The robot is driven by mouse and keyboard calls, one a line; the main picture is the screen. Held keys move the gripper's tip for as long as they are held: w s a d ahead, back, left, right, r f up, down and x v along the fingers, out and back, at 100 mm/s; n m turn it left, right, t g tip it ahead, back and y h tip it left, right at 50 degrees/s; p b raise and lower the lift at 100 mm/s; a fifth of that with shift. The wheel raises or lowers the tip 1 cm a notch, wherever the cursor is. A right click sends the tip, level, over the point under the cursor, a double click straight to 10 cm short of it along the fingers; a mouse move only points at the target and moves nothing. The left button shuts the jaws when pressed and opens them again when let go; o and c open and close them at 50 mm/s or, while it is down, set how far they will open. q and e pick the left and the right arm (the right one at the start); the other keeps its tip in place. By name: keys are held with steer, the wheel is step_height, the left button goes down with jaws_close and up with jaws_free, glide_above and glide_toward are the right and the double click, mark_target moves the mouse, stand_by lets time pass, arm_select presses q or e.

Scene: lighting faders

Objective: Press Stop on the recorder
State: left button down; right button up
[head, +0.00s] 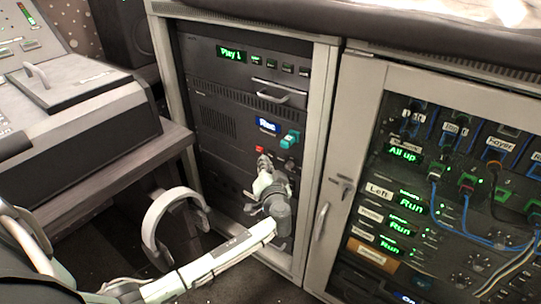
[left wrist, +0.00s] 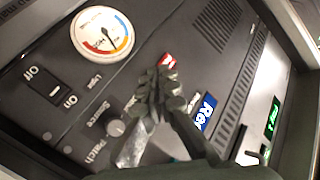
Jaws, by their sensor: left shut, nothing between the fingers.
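The recorder (head: 225,120) is a dark panel in the open rack, with a lit blue display reading "Rec" (head: 267,126). The display also shows, partly covered, in the left wrist view (left wrist: 205,108). A small red button (head: 259,149) sits below the display; it shows in the left wrist view (left wrist: 168,60) just beyond my fingertips. I cannot read a Stop label. My left gripper (head: 264,162) is shut and empty, its tips close to the red button. I cannot tell whether they touch it. The tips also show in the left wrist view (left wrist: 165,77). My right gripper is out of view.
A round gauge (left wrist: 102,34), an on/off switch (left wrist: 58,90) and a knob (left wrist: 115,127) are nearby. The rack's pale frame (head: 318,150) borders the panel. A cabinet with cables (head: 450,190) stands right.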

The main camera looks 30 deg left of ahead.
arm_select(q)
steer(key=shift+w, duration=0.1)
stand_by(0.4)
steer(key=shift+w+b, duration=0.35)
steer(key=shift+b, duration=0.05)
steer(key=shift+w+d+b, duration=0.1)
steer(key=shift+w+b, duration=0.25)
stand_by(0.4)
steer(key=shift+s, duration=0.8)
steer(key=shift+s, duration=0.1)
steer(key=s, duration=0.3)
steer(key=s+p, duration=0.1)
steer(key=shift+s+a, duration=0.3)
steer(key=shift+s, duration=0.1)
